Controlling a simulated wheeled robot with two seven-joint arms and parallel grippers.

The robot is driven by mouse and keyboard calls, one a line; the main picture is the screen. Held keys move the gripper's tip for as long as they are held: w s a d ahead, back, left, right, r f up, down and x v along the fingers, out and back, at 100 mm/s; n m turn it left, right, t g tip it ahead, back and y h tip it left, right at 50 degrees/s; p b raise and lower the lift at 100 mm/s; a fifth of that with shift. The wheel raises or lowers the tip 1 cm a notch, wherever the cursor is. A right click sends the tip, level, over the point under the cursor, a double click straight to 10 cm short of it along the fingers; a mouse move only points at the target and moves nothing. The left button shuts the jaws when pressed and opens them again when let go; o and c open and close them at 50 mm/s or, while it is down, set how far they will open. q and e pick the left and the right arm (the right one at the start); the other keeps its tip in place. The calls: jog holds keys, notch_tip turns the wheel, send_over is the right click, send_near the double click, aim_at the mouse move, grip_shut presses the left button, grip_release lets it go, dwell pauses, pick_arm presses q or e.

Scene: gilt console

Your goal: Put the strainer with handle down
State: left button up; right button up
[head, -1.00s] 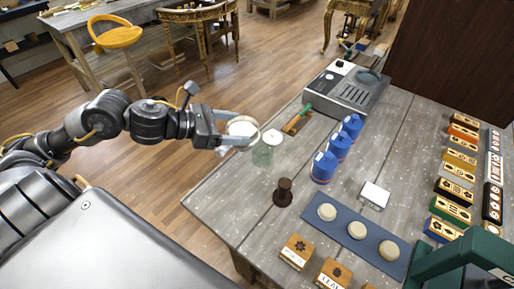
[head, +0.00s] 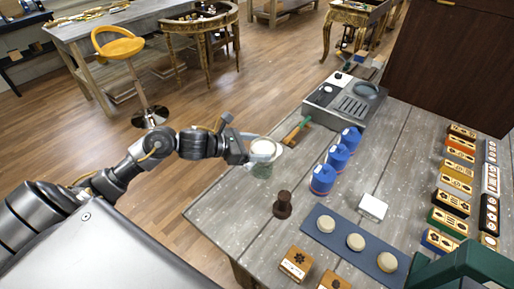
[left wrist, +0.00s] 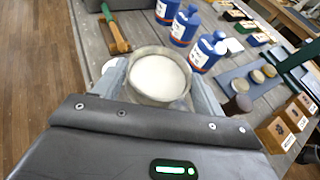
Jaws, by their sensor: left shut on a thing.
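My left gripper (head: 252,152) is shut on the strainer with handle (head: 265,149), a round metal-rimmed bowl with a white inside. In the left wrist view the strainer (left wrist: 158,77) sits between the two fingers, its round mouth facing the camera. Its handle is hidden. In the head view the strainer is over a pale green glass jar (head: 262,171) at the table's left edge. I cannot tell whether strainer and jar touch. My right gripper is not in view.
Blue bottles (head: 323,179) stand right of the strainer, with a dark brown stamp (head: 283,205) in front. A green-handled brush (head: 296,131) lies behind. A blue mat (head: 325,241) bears round pale pieces. Bare table (head: 235,215) lies in front of the jar.

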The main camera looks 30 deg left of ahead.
pick_arm(q)
jog(key=shift+f+p, duration=0.3)
jog(key=shift+f, duration=0.4)
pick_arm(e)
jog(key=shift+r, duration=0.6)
pick_arm(q)
jog(key=shift+f+b, duration=0.4)
jog(key=shift+b, duration=0.3)
jog(key=o, duration=1.1)
jog(key=shift+r, duration=0.1)
jog(key=shift+c, duration=0.2)
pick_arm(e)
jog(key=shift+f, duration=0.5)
